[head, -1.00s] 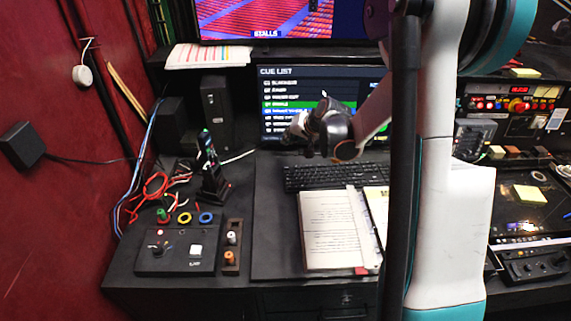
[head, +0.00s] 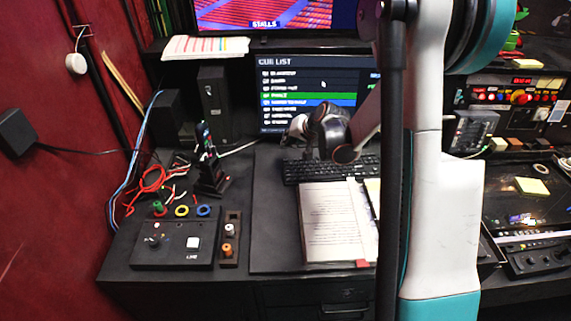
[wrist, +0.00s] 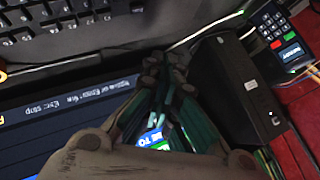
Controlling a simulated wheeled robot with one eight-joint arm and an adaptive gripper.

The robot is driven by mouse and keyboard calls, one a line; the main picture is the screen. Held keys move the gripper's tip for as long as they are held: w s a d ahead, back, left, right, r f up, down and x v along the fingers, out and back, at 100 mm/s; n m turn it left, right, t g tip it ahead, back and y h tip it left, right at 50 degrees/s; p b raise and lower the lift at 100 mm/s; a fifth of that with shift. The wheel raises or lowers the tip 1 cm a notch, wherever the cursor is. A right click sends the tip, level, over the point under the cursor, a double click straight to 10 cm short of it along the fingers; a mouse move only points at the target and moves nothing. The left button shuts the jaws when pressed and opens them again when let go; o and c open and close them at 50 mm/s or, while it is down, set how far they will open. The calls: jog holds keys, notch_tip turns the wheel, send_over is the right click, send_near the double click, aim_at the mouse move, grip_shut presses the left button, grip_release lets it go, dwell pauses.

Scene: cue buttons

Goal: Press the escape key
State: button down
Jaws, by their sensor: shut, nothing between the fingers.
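The black keyboard (head: 350,168) lies on the desk below the cue-list monitor. The wrist view, roughly upside down, shows part of the keyboard (wrist: 70,28) at its top left. A single key set apart at the end of the keyboard's far row (wrist: 137,8) looks like the escape key; its label is too small to read. My gripper (head: 307,154) is shut and empty, over the keyboard's back edge in front of the monitor. In the wrist view its fingertips (wrist: 166,66) are together, apart from that key. The head view does not make out the escape key.
The cue-list monitor (head: 300,76) stands close behind my gripper. A black speaker (head: 214,95) is left of it. An open binder (head: 332,225) lies in front of the keyboard. A button box (head: 172,243) sits at the desk's left.

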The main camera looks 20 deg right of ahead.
jog(key=b, duration=0.3)
send_over(288, 160)
jog(key=shift+f, duration=2.25)
jog(key=shift+f+b, duration=0.4)
jog(key=shift+f+b, duration=0.35)
jog(key=shift+r, duration=0.1)
jog(key=shift+r+p, duration=0.45)
jog(key=shift+r, duration=0.3)
jog(key=shift+r+p, duration=1.5)
jog(key=shift+r, duration=0.95)
jog(key=shift+s+a+r, duration=0.1)
jog(key=shift+a, duration=0.05)
